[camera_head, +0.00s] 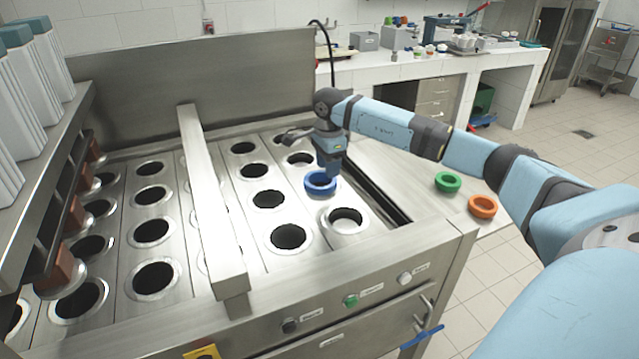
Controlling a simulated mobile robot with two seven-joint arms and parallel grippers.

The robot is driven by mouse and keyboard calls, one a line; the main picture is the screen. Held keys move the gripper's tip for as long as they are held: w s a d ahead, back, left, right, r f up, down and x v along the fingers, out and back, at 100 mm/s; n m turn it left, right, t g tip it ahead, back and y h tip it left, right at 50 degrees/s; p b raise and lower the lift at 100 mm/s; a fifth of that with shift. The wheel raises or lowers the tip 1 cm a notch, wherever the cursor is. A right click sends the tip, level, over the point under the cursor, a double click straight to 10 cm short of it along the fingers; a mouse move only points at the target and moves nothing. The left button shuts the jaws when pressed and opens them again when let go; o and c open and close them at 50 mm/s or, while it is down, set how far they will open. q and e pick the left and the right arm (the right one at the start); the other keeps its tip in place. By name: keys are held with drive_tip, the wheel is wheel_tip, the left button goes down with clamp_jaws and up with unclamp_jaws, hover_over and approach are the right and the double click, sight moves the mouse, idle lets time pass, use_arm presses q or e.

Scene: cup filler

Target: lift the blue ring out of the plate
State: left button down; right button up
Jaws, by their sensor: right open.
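The blue ring (320,183) sits on the steel plate (262,222), in the row of holes nearest the right side. Whether it is seated in a hole or lies on top cannot be told. My right gripper (328,172) points down at the ring's far side, its fingertips very close to the ring. The jaws are open; the fingers overlap the ring in this view, so contact cannot be made out. My left gripper is not in view.
A raised steel bar (212,205) crosses the plate left of the ring. An open round hole (345,219) lies just in front of it. A green ring (447,182) and an orange ring (482,206) lie on a surface to the right.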

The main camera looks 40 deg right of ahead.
sight(326, 187)
wheel_tip(326, 187, down, 6)
drive_tip(key=shift+w+a+f, duration=0.15)
drive_tip(key=shift+f, duration=0.05)
clamp_jaws()
